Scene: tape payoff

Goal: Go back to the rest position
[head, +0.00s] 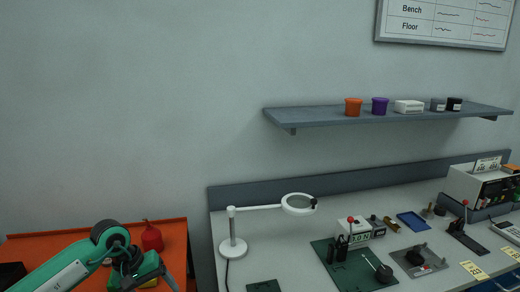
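My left arm comes in from the lower left, over an orange surface (60,242). My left gripper (152,279) is at the bottom edge of the head view, partly cut off. One dark finger shows, and I cannot tell whether the gripper is open or shut or holds anything. My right arm and gripper are not in view.
A red bottle (151,237) stands just behind my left gripper. The grey bench (265,257) at right carries a white magnifier lamp (236,247), a green mat (352,272), a blue tray (413,221) and several devices. A wall shelf (325,116) holds small tubs.

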